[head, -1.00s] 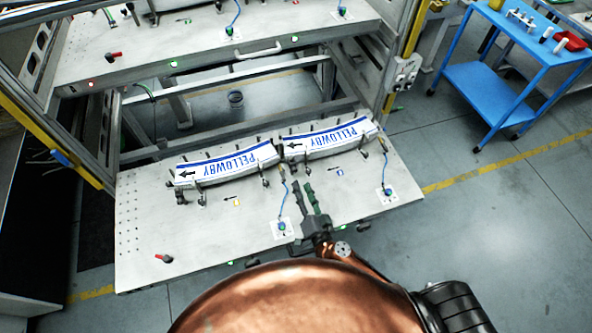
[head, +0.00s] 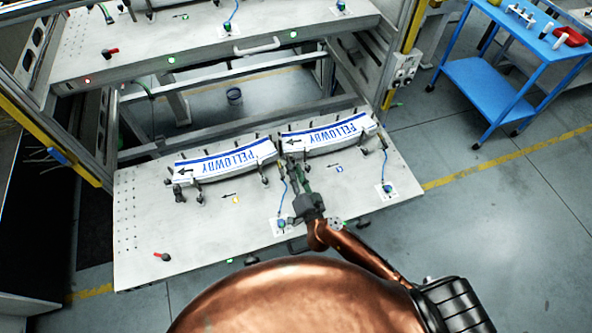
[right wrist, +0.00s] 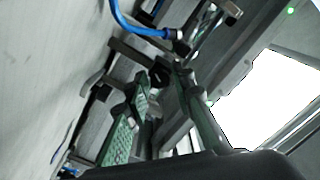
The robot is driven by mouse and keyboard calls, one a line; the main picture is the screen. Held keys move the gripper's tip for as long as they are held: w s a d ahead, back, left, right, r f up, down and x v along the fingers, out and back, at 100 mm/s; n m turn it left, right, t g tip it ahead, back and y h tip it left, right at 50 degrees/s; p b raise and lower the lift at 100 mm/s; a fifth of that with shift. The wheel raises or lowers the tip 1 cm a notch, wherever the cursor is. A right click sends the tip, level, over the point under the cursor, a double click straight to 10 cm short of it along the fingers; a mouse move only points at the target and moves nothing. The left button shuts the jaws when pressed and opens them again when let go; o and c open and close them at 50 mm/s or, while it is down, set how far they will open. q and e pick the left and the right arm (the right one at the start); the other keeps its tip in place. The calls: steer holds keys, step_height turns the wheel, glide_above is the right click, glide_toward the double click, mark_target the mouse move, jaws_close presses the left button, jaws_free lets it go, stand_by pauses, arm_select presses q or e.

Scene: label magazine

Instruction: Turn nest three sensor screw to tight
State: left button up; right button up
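Two curved white label stacks marked PELLOWBY, the left one (head: 226,162) and the right one (head: 328,135), lie among dark posts on the lower shelf plate (head: 150,222). A sensor on a blue cable (right wrist: 140,28) stands near the stacks' adjoining ends. A dark knob-like part (right wrist: 160,76) below it lies close to the fingertips. My right gripper (head: 291,164) is at this spot. In the right wrist view (right wrist: 161,82) its green-padded fingers are apart, around or just before the dark part; contact cannot be told. The screw's setting is not readable. My left gripper is not in view.
Blue cables run to square white pads, one (head: 283,226) beside my right wrist and one (head: 387,190) at right. A red-ended lever (head: 162,257) is at the plate's front left. An upper shelf (head: 190,45) overhangs behind. A blue trolley (head: 497,90) stands at back right.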

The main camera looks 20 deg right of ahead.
jaws_close()
steer(key=shift+d, duration=0.1)
